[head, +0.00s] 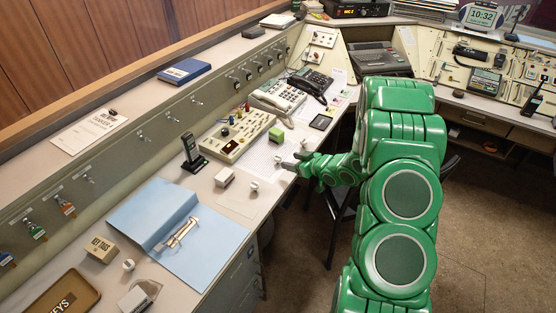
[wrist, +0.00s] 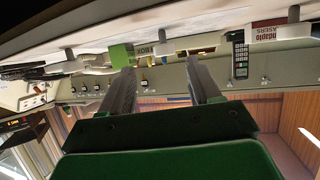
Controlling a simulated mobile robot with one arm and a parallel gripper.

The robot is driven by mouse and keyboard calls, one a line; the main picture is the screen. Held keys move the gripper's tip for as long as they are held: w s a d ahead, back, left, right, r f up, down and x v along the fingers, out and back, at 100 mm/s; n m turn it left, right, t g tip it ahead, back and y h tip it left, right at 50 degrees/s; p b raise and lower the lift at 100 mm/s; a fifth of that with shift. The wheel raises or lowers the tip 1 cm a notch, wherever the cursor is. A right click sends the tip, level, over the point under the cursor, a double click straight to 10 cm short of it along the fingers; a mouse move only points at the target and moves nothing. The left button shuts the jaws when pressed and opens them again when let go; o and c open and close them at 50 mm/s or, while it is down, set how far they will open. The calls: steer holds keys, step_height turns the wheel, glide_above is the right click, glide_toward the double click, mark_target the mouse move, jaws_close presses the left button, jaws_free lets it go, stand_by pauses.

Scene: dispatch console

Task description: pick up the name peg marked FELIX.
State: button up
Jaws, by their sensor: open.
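Several small white pegs stand on the desk in the head view: one (head: 277,160) just left of my fingertips, one (head: 254,186) lower left, and one (head: 128,265) far to the front left. No peg shows a readable name, so I cannot tell which is FELIX. My gripper (head: 291,161) reaches left over the desk's front edge, its two dark fingers apart and empty. In the wrist view, which looks upside down, my open gripper (wrist: 160,68) points at the desk items. Small pale shapes (wrist: 69,55) there may be pegs.
A white eraser box (head: 224,177), a green block (head: 276,134), a button console (head: 237,137) and a radio in its stand (head: 192,155) are close by. Telephones (head: 278,97) stand behind. A blue folder (head: 178,230) lies in front. Bare desk is limited.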

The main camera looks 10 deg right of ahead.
mark_target(281, 160)
steer(key=shift+a+f, duration=0.2)
steer(key=shift+f, duration=0.05)
steer(key=shift+x, duration=1.3)
steer(key=x, duration=0.3)
steer(key=shift+a+f, duration=0.2)
steer(key=shift+a, duration=0.1)
steer(key=shift+x, duration=0.75)
steer(key=shift+w, duration=0.1)
steer(key=c, duration=1)
